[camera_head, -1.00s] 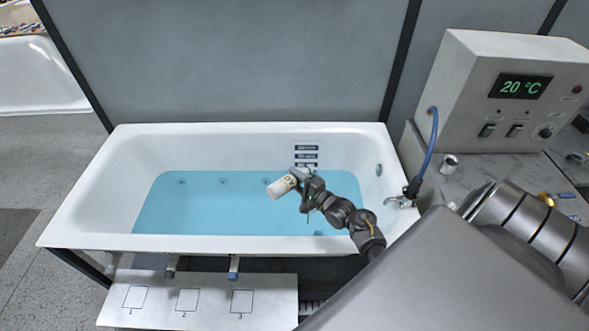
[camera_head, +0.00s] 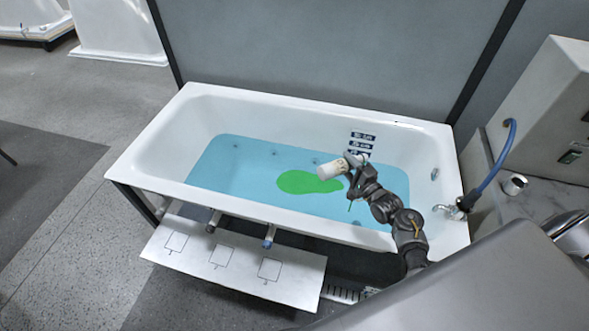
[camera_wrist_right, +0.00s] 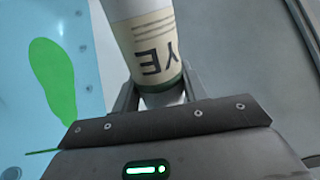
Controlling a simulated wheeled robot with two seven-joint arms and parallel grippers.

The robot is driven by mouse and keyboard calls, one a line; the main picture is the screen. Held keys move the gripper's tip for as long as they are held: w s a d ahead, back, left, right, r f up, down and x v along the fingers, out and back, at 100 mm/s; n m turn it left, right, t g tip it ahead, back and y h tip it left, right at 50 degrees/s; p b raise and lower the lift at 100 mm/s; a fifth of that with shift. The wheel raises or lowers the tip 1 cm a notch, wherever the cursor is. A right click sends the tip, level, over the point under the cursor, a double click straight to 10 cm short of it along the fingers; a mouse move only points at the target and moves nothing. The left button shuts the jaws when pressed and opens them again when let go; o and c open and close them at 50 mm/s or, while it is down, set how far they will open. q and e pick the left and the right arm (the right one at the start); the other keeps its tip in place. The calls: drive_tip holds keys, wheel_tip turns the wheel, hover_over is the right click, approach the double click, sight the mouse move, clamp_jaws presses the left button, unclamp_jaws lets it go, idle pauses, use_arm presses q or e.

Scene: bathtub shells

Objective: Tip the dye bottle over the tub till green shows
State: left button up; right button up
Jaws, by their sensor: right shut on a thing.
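The white bathtub (camera_head: 150,150) holds light blue water (camera_head: 225,170), with a bright green patch (camera_head: 305,183) spreading in it. The patch also shows at the left of the right wrist view (camera_wrist_right: 52,80). My right gripper (camera_head: 350,163) is shut on the dye bottle (camera_head: 328,170), which is tipped over the water beside the green patch. In the right wrist view the bottle (camera_wrist_right: 150,45) has a pale label with upside-down letters "YE" and sits between the fingers. Its mouth is out of sight there. My left gripper is not in view.
A white board (camera_head: 230,258) with numbered squares lies along the tub's front. A tap with a blue hose (camera_head: 500,160) stands at the tub's right end. A grey wall panel (camera_head: 330,60) rises behind the tub. A small metal cup (camera_head: 514,184) is on the right counter.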

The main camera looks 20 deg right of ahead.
wheel_tip(320, 180, up, 5)
drive_tip(key=p, duration=0.4)
drive_tip(key=shift+r, duration=1.4)
drive_tip(key=n, duration=0.2)
drive_tip(key=r+n, duration=0.1)
drive_tip(key=n, duration=0.1)
drive_tip(key=shift+r+n, duration=0.1)
drive_tip(key=shift+n, duration=0.3)
drive_tip(key=n, duration=0.3)
drive_tip(key=shift+r, duration=0.35)
